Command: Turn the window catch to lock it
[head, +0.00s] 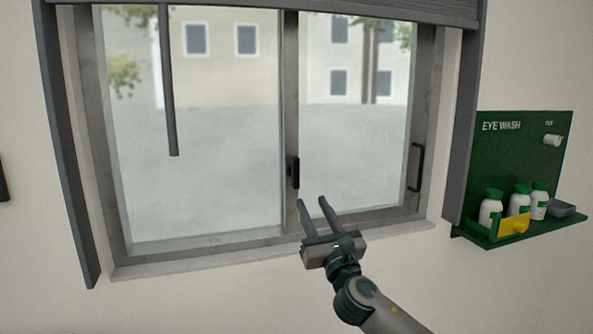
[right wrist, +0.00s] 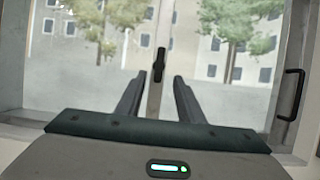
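The window catch (head: 294,172) is a small black piece on the middle upright of the sliding window (head: 200,150). It stands upright along that frame. In the right wrist view the catch (right wrist: 159,65) shows ahead, between and beyond my fingertips. My right gripper (head: 312,201) is open and empty, just below and slightly right of the catch in the head view, with its fingers pointing up toward it. It also shows open in the right wrist view (right wrist: 158,78). I see no contact with the catch. My left gripper is not in view.
A black pull handle (head: 415,167) is on the right side of the window. A grey rod (head: 169,90) hangs in front of the left pane, below a rolled blind (head: 400,8). A green eye wash board (head: 520,150) with bottles hangs on the right wall.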

